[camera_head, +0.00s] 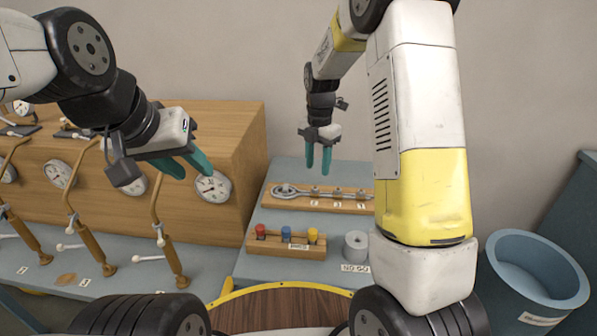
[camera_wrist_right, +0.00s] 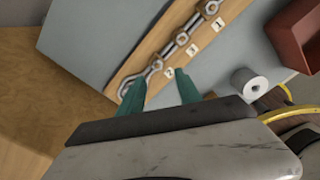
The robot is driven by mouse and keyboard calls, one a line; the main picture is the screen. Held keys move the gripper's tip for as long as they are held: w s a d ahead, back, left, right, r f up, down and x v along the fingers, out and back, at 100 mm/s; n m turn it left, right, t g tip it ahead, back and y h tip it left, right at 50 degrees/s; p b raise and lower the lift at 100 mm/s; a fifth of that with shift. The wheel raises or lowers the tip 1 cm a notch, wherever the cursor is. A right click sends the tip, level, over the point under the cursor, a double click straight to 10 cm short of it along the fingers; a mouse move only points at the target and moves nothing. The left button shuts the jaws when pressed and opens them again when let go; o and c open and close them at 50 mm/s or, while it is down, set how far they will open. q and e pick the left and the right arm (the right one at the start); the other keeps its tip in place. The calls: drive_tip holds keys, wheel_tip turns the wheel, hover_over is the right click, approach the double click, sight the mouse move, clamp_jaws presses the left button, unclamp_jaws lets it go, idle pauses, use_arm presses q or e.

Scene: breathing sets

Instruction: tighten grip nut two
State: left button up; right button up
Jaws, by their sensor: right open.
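A wooden board (camera_head: 301,205) with a metal spanner (camera_head: 285,191) and a row of small metal fittings lies on the blue-grey bench; small numbered tags sit beside them. The middle fitting (camera_head: 337,193) shows in the head view, and in the right wrist view it is the middle ring (camera_wrist_right: 182,39). Which one is grip nut two I cannot tell for sure. My right gripper (camera_head: 318,171) is open and empty above the board, fingers pointing down; its fingertips (camera_wrist_right: 160,82) appear near the lowest ring and tag in the wrist view. My left gripper (camera_head: 192,174) is open and empty, in front of the wooden gauge cabinet.
Bent levers (camera_head: 166,240) and gauges (camera_head: 213,187) are at left. A blue bin (camera_head: 537,262) is at right. My right arm hides the board's right end.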

sight(314, 188)
drive_tip(key=shift+a+f+n, duration=0.1)
drive_tip(key=shift+a+n, duration=0.15)
drive_tip(key=shift+n, duration=0.15)
drive_tip(key=shift+a+f, duration=0.1)
drive_tip(key=shift+f, duration=0.2)
wheel_tip(314, 188, down, 7)
drive_tip(key=shift+c, duration=0.4)
clamp_jaws()
